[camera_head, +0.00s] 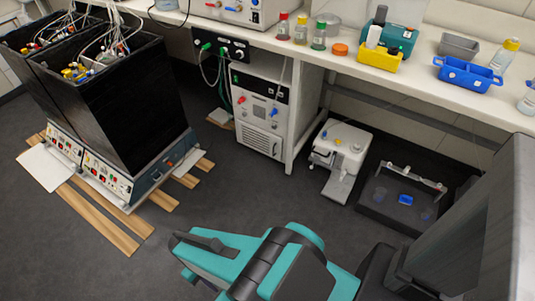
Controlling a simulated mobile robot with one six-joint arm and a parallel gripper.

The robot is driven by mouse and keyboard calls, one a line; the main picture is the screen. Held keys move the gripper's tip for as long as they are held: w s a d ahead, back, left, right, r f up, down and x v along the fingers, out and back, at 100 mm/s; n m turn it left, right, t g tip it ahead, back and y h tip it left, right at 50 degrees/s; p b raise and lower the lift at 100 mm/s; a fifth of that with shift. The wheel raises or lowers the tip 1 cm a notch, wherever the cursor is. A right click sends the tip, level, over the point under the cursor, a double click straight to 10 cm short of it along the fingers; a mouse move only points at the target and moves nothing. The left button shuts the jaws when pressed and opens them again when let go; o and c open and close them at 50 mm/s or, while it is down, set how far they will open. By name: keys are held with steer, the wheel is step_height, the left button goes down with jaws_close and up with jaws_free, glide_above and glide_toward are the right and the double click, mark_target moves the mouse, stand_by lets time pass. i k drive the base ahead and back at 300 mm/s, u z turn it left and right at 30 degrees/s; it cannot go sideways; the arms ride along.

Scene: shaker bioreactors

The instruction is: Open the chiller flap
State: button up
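The chiller, a white and grey box (264,106), stands on the floor under the bench in the middle of the head view. Its front has a dark display strip, a red and a blue fitting, and a slotted lower panel (258,138) that may be the flap. This panel looks flush with the front, so it appears closed. My teal and black arm reaches in from the bottom edge, in front of the chiller and well apart from it. I cannot make out my gripper's fingers in this view.
A black-walled shaker unit (112,100) stands on wooden slats at the left. A bench leg (304,120) rises just right of the chiller. A small white device (338,155) and a dark tray (378,212) are farther right. Dark floor before the chiller is clear.

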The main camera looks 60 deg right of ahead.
mark_target(269, 144)
steer(key=z, duration=0.05)
steer(key=i, duration=0.95)
steer(key=u, duration=0.05)
